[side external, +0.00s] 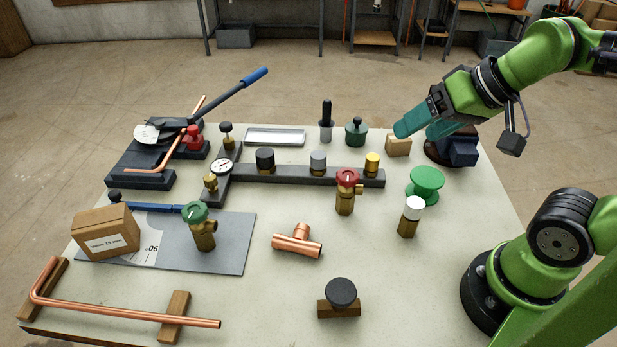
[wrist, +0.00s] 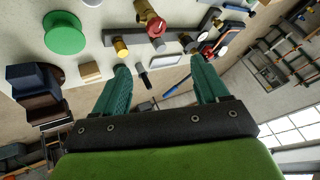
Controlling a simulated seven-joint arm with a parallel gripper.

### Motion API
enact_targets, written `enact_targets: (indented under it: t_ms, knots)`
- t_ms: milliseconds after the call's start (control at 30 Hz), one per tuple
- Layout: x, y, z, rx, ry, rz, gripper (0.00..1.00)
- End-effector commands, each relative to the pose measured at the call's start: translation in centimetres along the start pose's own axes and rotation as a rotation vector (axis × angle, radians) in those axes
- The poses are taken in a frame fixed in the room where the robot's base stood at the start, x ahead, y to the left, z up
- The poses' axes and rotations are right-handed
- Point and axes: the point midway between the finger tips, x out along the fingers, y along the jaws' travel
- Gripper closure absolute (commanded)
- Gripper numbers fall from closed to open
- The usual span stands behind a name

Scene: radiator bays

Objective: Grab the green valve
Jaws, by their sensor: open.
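The green valve (side external: 201,226) has a green round handwheel on a brass body. It stands upright on the grey mat at the left front of the table, beside a cardboard box. My gripper (side external: 420,130) is at the far right of the table, well away from the valve, above a small wooden block. Its two teal fingers are apart with nothing between them, as the wrist view (wrist: 160,68) also shows. I cannot make out the green valve for sure in the wrist view.
A red-wheeled valve (side external: 346,190) stands by the dark rail (side external: 300,175). A copper tee (side external: 298,242), a white-capped valve (side external: 411,216) and a green spool (side external: 425,183) stand or lie nearby. A cardboard box (side external: 105,232) is left of the green valve. The front right is mostly clear.

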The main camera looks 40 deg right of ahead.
Motion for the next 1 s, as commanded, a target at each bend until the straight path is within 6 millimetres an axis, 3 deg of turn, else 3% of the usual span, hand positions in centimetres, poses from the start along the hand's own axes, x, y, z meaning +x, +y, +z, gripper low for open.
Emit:
enact_targets:
  t_ms: [167,267,367,533,700,1000]
  knots:
    - [1.7,-1.8,1.4,-0.064,-0.104,-0.032,0.26]
    - [3.5,-4.3,1.5,-0.089,-0.212,-0.067,0.26]
    - [5.7,-7.5,1.1,0.034,-0.314,-0.064,0.26]
    - [10.3,-12.9,0.8,0.402,-0.418,0.051,0.26]
    - [14.5,-17.7,1.2,0.804,-0.399,0.199,0.26]
    - [18.9,-24.4,1.1,1.544,-0.221,0.339,0.26]
